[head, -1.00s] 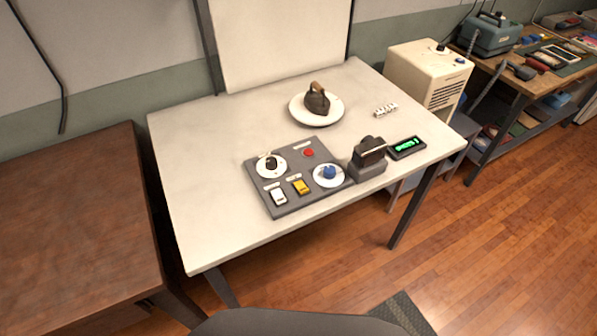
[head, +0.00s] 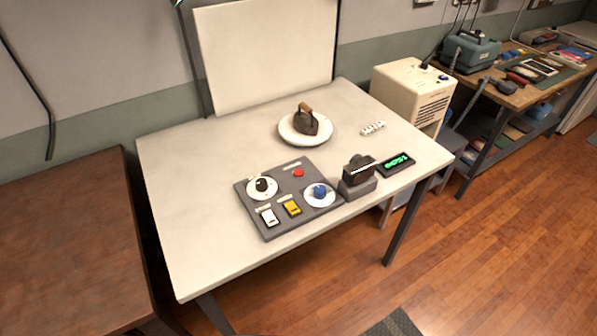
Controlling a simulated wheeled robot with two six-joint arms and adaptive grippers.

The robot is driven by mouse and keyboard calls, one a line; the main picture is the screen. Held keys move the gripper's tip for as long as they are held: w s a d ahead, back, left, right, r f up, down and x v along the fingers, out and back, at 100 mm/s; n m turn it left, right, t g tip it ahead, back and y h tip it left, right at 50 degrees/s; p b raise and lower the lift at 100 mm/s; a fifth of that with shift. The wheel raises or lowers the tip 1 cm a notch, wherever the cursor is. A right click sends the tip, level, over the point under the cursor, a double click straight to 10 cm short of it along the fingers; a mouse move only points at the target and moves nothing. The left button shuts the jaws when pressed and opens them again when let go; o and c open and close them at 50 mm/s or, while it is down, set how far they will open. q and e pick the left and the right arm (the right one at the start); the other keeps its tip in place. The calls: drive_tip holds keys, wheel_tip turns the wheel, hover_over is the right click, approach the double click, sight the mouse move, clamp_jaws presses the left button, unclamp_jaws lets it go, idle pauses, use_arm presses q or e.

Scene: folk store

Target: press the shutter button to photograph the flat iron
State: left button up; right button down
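The flat iron (head: 306,122), dark with a brown handle, stands on a round white plate (head: 287,137) at the back of the white table. A grey control panel (head: 273,228) lies near the table's front. It bears a small red button (head: 299,173), a black knob (head: 262,185) and a blue knob (head: 319,191) on white dials, and a white switch (head: 269,217) and a yellow switch (head: 291,207). A dark camera-like device (head: 358,169) sits on a grey block right of the panel. Neither gripper is in view.
A small display with green text (head: 396,164) lies right of the device. A white striped bar (head: 373,128) lies near the plate. A white backdrop board (head: 265,60) stands behind. A brown table (head: 70,240) is at left, a beige box (head: 412,95) at right. The white table's left half is clear.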

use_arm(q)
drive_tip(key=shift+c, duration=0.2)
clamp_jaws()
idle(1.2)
